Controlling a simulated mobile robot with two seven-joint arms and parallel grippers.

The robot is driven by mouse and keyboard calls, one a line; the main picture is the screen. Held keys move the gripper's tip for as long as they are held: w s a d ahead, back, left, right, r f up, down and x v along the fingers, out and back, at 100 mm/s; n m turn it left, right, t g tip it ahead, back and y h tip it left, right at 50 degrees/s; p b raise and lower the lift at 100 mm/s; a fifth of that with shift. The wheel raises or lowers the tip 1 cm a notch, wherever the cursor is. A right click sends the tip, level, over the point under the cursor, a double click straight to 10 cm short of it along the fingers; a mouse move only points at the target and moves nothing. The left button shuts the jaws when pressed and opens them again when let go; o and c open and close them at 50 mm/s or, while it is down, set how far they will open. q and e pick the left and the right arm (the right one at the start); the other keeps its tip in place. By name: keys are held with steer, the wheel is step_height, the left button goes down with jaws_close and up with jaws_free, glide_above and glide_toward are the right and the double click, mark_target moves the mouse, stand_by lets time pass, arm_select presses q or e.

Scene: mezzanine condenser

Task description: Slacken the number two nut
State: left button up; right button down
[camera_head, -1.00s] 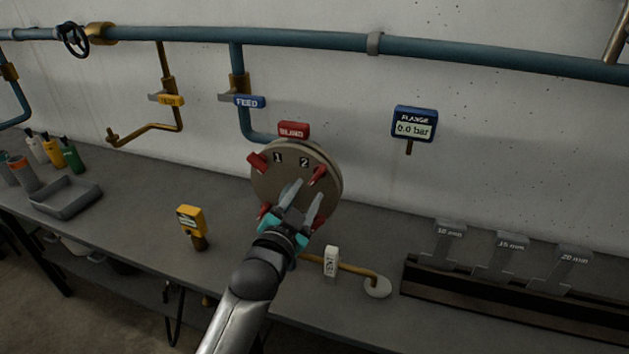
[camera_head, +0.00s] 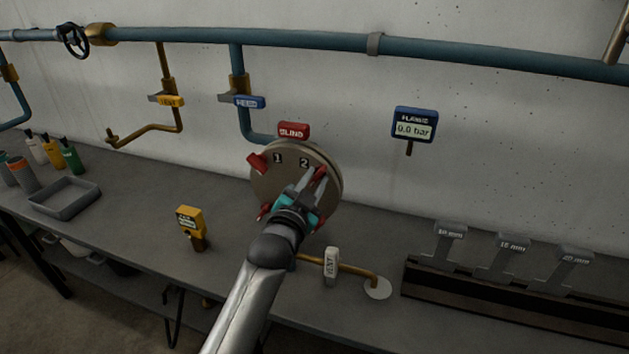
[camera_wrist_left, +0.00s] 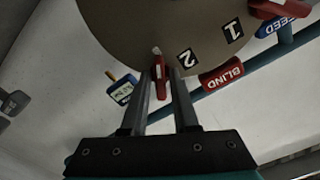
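A round tan flange plate (camera_head: 262,187) stands above the bench, with red nuts around its face and the numbers 1 and 2 on it. The number two nut (camera_head: 320,173) is the red one beside the "2"; it also shows in the left wrist view (camera_wrist_left: 160,76). My left gripper (camera_head: 311,177) is at this nut, its two fingers reaching along either side of it. The fingers stand apart; whether they touch the nut is unclear. The number one nut (camera_head: 257,163) is red and tilted at upper left. My right gripper is out of view.
A red BLIND tag (camera_head: 293,130) sits atop the plate. A blue gauge (camera_head: 414,123) reads 0.0 bar. Spanners (camera_head: 451,238) stand in a rack at right. A yellow meter (camera_head: 190,220), a white-tagged brass pipe (camera_head: 352,268) and a grey tray (camera_head: 64,197) are on the bench.

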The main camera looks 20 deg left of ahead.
arm_select(q)
jaws_close()
stand_by(0.4)
steer(key=shift+n+p, duration=0.95)
steer(key=shift+n, duration=0.25)
steer(key=n+p, duration=0.2)
steer(key=n, duration=0.1)
steer(key=shift+n, duration=0.3)
steer(key=n+p, duration=0.1)
steer(key=n, duration=0.3)
steer(key=shift+d+p, duration=0.1)
steer(key=shift+p, duration=0.2)
steer(key=shift+n+p, duration=0.4)
steer(key=shift+n, duration=1.8)
